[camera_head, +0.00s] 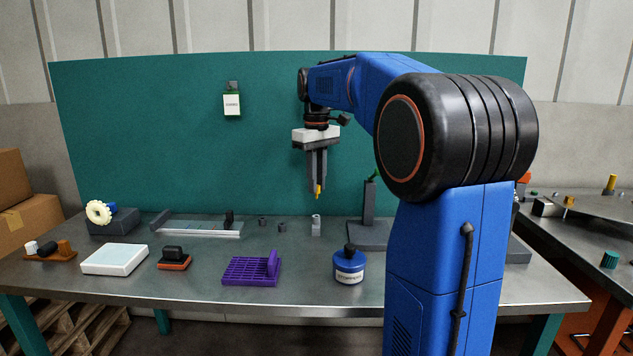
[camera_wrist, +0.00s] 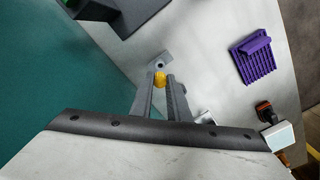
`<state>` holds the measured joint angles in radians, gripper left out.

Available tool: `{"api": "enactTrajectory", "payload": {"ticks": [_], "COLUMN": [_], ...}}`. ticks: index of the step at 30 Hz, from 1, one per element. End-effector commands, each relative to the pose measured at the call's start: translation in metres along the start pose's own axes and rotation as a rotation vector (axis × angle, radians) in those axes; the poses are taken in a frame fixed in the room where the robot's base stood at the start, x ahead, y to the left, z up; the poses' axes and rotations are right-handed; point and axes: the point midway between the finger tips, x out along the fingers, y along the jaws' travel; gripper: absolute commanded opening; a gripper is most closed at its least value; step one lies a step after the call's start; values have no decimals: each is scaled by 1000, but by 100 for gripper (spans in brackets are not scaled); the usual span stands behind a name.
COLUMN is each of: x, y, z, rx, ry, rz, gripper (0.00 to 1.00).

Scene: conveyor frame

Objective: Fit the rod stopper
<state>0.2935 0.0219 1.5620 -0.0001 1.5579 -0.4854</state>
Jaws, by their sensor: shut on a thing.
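My gripper (camera_head: 317,188) points straight down above the table and is shut on a small yellow piece (camera_head: 318,191). In the wrist view the yellow piece (camera_wrist: 159,77) sits between the fingertips of my gripper (camera_wrist: 160,85). I cannot tell for sure that it is the rod stopper. A small upright grey block (camera_head: 316,226) stands on the table below my gripper, clearly apart from the yellow piece. In the wrist view the grey block (camera_wrist: 161,62) shows a dark hole in its top, just beyond the fingertips.
A long grey frame (camera_head: 195,229) lies further left. A dark stand (camera_head: 369,210) rises close on the right. A purple grid tray (camera_head: 250,271) and a blue jar (camera_head: 349,268) are nearer the front edge.

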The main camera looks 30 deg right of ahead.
Motion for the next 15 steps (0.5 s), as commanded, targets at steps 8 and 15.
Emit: {"api": "enactTrajectory", "payload": {"ticks": [8, 15], "x": [15, 35], "y": [0, 0], "z": [0, 0], "rx": [0, 0], "ry": [-1, -1], "rz": [0, -1], "gripper": [0, 0]}}
